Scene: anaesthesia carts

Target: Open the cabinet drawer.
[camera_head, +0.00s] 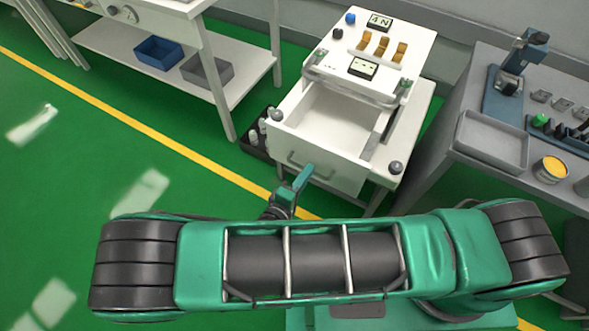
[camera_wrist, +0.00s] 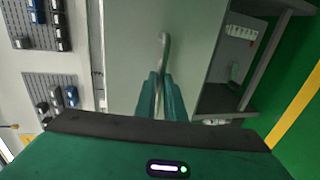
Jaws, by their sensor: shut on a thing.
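The white cabinet (camera_head: 415,110) stands at the upper middle of the head view. Its drawer (camera_head: 335,177) is pulled out, and the pale, empty-looking inside shows from above. A thin grey bar handle (camera_head: 292,157) is on the drawer front; the handle (camera_wrist: 164,45) also shows in the wrist view, upright in the picture. In the wrist view my gripper's green fingers (camera_wrist: 160,78) are close together on the handle. The exact contact is partly hidden between the fingers.
A white table (camera_head: 235,60) with a blue bin (camera_head: 158,52) and a grey bin (camera_head: 207,71) on its lower shelf stands left of the cabinet. A grey bench (camera_head: 455,120) with a tray (camera_head: 490,140) stands at right. Green floor is open at left.

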